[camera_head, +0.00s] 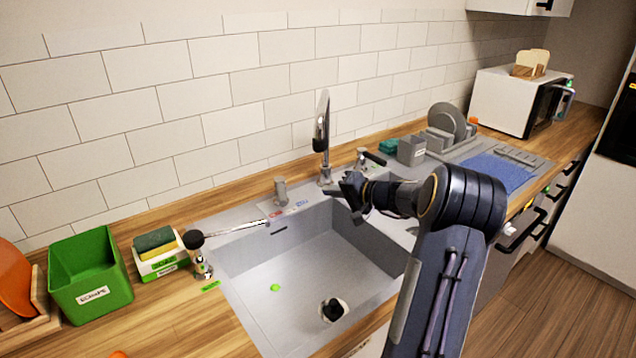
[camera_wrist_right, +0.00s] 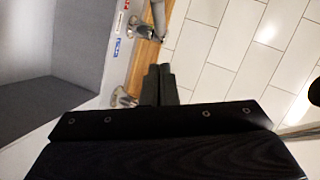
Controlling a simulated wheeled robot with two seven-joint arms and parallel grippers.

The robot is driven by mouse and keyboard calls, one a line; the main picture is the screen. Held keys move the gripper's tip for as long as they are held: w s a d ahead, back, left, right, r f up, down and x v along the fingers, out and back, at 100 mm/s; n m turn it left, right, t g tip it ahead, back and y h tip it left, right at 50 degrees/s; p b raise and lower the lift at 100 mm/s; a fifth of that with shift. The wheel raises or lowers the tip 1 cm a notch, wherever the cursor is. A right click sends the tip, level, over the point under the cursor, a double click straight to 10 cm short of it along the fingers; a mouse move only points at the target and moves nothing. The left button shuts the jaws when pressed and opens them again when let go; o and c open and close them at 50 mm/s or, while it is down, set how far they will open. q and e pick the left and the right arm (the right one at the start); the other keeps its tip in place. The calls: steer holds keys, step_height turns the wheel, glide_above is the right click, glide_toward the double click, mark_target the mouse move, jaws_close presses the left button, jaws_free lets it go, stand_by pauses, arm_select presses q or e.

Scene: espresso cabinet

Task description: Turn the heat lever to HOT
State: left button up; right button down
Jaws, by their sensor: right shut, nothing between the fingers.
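A short grey upright lever (camera_head: 281,190) stands on the sink's back ledge, behind a label strip (camera_head: 290,208) with red and blue marks. The red and blue labels (camera_wrist_right: 119,45) also show in the right wrist view, beside chrome fittings (camera_wrist_right: 140,28). I cannot read the labels, nor tell which fitting there is the lever. My right gripper (camera_head: 352,190) is over the sink's back edge, right of the lever and near the faucet base, apart from the lever. Its fingers (camera_wrist_right: 159,84) are together and empty. My left gripper is not in view.
The tall chrome faucet (camera_head: 322,130) stands between the lever and a black-handled fitting (camera_head: 371,157). A sponge holder (camera_head: 160,262) and green bin (camera_head: 92,285) stand left.

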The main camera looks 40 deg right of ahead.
mark_target(282, 197)
steer(key=a+p+x, duration=0.2)
steer(key=p+x, duration=0.1)
steer(key=x, duration=0.8)
steer(key=shift+s+a+f+p, duration=0.2)
steer(key=shift+a+f+p, duration=0.05)
steer(key=shift+f+p, duration=0.2)
steer(key=a+b, duration=0.1)
steer(key=b, duration=0.2)
steer(key=a+b, duration=0.1)
steer(key=b, duration=0.3)
steer(key=shift+w+a+f, duration=0.1)
steer(key=shift+w+a, duration=0.2)
steer(key=shift+w, duration=0.1)
steer(key=shift+a, duration=0.1)
